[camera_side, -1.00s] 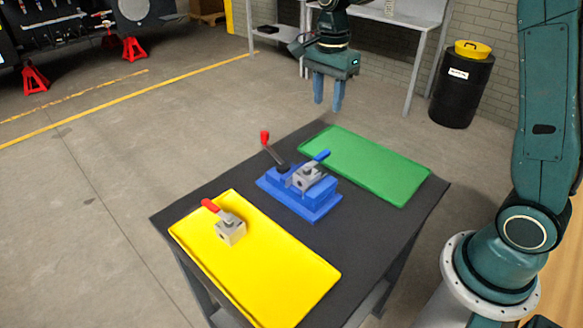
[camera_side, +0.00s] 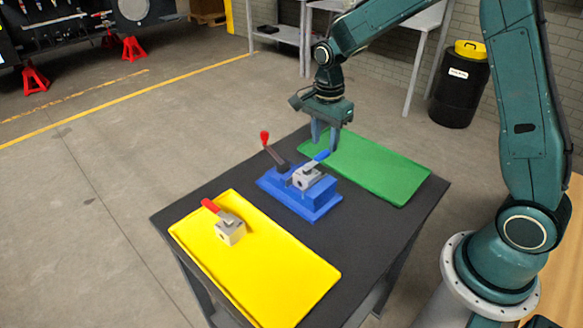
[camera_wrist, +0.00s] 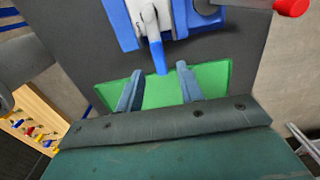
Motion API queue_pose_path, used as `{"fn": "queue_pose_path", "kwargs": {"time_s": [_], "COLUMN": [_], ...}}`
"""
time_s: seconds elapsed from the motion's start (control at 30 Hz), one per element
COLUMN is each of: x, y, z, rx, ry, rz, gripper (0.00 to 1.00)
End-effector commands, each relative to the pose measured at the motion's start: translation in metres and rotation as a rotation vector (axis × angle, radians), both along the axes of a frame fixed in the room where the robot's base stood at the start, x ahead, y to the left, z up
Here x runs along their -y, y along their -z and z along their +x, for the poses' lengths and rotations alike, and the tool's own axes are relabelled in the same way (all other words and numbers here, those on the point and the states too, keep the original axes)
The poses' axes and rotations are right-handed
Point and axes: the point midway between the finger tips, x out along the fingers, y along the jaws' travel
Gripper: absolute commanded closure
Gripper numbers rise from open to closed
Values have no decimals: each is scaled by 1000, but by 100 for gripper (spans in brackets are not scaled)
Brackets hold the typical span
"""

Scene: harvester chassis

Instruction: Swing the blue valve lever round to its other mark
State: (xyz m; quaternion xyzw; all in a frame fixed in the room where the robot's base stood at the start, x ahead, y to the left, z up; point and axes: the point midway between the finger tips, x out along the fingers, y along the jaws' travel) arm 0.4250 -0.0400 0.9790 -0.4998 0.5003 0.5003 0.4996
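The blue valve lever (camera_side: 321,156) sits on a grey metal valve (camera_side: 306,177) fixed in the blue block (camera_side: 320,192). In the side view it points to the upper right, toward the green tray. My gripper (camera_side: 325,147) is open and empty, fingers down, close to the lever's free end. In the wrist view the lever (camera_wrist: 157,50) points down the picture, its tip between and just ahead of the two fingertips of my gripper (camera_wrist: 159,68). I cannot tell whether a finger touches it. The lever's marks are too small to see.
A dark handle with a red knob (camera_side: 265,137) rises beside the valve on the same block. The green tray (camera_side: 385,170) lies empty behind. The yellow tray (camera_side: 270,262) in front holds a loose valve with a red lever (camera_side: 229,228). All stand on a dark table (camera_side: 205,190).

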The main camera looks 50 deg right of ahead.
Motion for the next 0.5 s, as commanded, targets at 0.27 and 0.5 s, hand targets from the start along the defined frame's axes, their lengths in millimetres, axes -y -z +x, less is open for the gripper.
{"fn": "queue_pose_path", "kwargs": {"time_s": [0.27,0.5], "x": [0,0], "y": [26,30], "z": [0,0], "rx": [0,0], "ry": [0,0], "rz": [0,0], "gripper": [63,63]}}
